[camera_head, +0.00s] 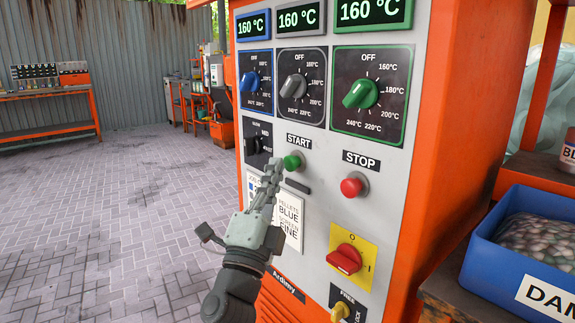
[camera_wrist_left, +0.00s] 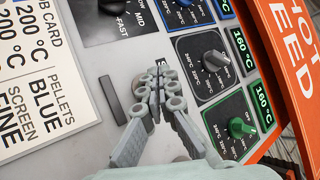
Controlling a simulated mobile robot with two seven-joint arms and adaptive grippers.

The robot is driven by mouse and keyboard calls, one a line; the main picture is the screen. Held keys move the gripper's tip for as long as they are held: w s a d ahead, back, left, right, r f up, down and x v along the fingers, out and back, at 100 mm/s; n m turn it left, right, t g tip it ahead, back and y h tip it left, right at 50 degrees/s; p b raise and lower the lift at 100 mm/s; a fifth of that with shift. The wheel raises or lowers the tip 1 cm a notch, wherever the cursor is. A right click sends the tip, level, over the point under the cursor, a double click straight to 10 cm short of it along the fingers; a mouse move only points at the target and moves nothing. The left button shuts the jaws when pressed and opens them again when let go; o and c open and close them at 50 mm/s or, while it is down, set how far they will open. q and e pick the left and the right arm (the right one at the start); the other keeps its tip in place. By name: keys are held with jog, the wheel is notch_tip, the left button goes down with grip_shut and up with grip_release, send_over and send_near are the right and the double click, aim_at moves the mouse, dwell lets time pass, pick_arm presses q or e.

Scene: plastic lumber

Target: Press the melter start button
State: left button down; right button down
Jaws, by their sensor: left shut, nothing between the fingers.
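The green START button (camera_head: 292,161) sits on the grey front panel of the orange melter, under the black START label (camera_head: 299,141). The red STOP button (camera_head: 354,185) is to its right and a little lower. My left gripper (camera_head: 271,170) is shut and empty, its fingertips just left of the green button in the head view. I cannot tell whether they touch the panel. In the wrist view the shut fingers (camera_wrist_left: 158,85) cover the START label and most of the button area. My right gripper is not in view.
Above are three dials: blue (camera_head: 251,81), grey (camera_head: 293,87) and green (camera_head: 361,94), under displays reading 160 °C. A red rotary switch (camera_head: 345,259) is below STOP. A job card (camera_wrist_left: 30,85) is left of the fingers. A blue bin (camera_head: 478,262) stands at right; the floor left is open.

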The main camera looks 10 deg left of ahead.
pick_arm(q)
jog(key=shift+w+d, duration=0.2)
jog(key=shift+w, duration=0.05)
dwell(0.5)
jog(key=shift+w+d, duration=0.25)
jog(key=shift+w, duration=0.05)
dwell(0.6)
jog(key=shift+s+a, duration=0.6)
jog(key=shift+s, duration=0.15)
jog(key=shift+s, duration=0.1)
jog(key=s+a, duration=0.1)
jog(key=s, duration=0.1)
jog(key=s+a, duration=0.1)
jog(key=a, duration=0.1)
jog(key=shift+s, duration=0.4)
jog(key=shift+f, duration=0.1)
